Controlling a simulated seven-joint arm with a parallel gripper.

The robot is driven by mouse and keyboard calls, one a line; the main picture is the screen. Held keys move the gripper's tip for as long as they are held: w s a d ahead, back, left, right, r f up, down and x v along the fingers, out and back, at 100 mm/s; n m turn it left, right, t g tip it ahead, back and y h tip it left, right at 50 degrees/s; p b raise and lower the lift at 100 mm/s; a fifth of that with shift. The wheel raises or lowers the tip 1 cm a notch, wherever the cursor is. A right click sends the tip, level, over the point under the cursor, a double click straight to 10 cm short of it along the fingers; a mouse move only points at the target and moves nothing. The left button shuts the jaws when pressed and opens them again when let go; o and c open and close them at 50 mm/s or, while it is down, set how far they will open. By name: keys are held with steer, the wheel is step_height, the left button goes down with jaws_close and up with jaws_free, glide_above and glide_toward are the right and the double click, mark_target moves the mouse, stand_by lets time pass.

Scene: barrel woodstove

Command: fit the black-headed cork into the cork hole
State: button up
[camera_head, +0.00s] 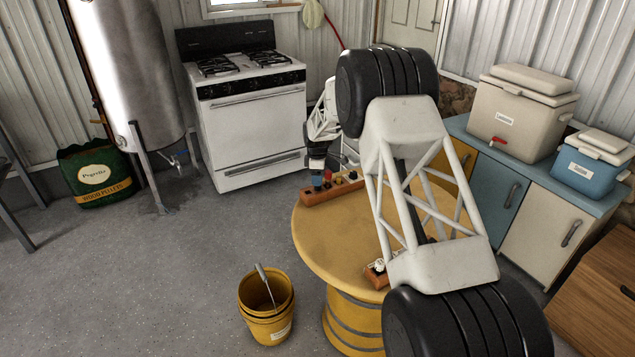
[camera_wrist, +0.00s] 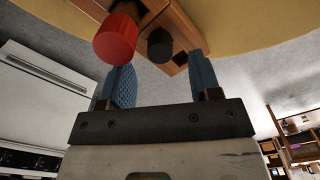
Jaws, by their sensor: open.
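The black-headed cork (camera_wrist: 160,44) stands in an orange-brown wooden block (camera_wrist: 185,36) near the table edge. My gripper (camera_wrist: 160,61) is open, with its two blue fingers apart. In the wrist view the black head lies between the directions of the fingertips, just past them, and nothing is held. A red-headed cork (camera_wrist: 116,38) stands beside it, near the left finger. In the head view my gripper (camera_head: 318,180) is at the left end of the block (camera_head: 345,190), and its fingers are small there.
The block lies on a round yellow table (camera_head: 320,232). A second orange block (camera_head: 376,277) with pale items is at the near side, partly hidden by my arm. A yellow bucket (camera_head: 266,310) stands on the floor. A white stove (camera_head: 250,120) is behind.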

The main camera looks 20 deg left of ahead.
steer(key=shift+r, duration=2.3)
steer(key=shift+s+d+r, duration=0.1)
steer(key=shift+d+r, duration=0.25)
steer(key=shift+r, duration=0.1)
steer(key=s+d+r+m, duration=0.2)
steer(key=s+d+r, duration=0.2)
steer(key=d+r, duration=0.35)
steer(key=s+d+r+m, duration=0.3)
steer(key=s+d+r, duration=0.1)
steer(key=d+r, duration=0.35)
steer(key=s+d+r+m+t, duration=0.1)
steer(key=s+d+r+m, duration=0.4)
steer(key=s+d+r, duration=0.9)
steer(key=s+d+r+m, duration=0.1)
steer(key=s+d+m, duration=0.1)
steer(key=s+d, duration=0.35)
steer(key=s+d+m+t, duration=0.1)
steer(key=s+d, duration=0.1)
steer(key=s, duration=0.6)
steer(key=s+d+r+m, duration=0.1)
steer(key=s+d+m, duration=0.1)
steer(key=s+d, duration=0.35)
steer(key=s+d+f+m, duration=0.2)
steer(key=s, duration=0.9)
steer(key=s+d+f+m, duration=0.3)
steer(key=s, duration=0.9)
steer(key=shift+s+d+f+m+t, duration=0.15)
steer(key=shift+d+f+m+t, duration=0.05)
steer(key=shift+f+m+t, duration=0.1)
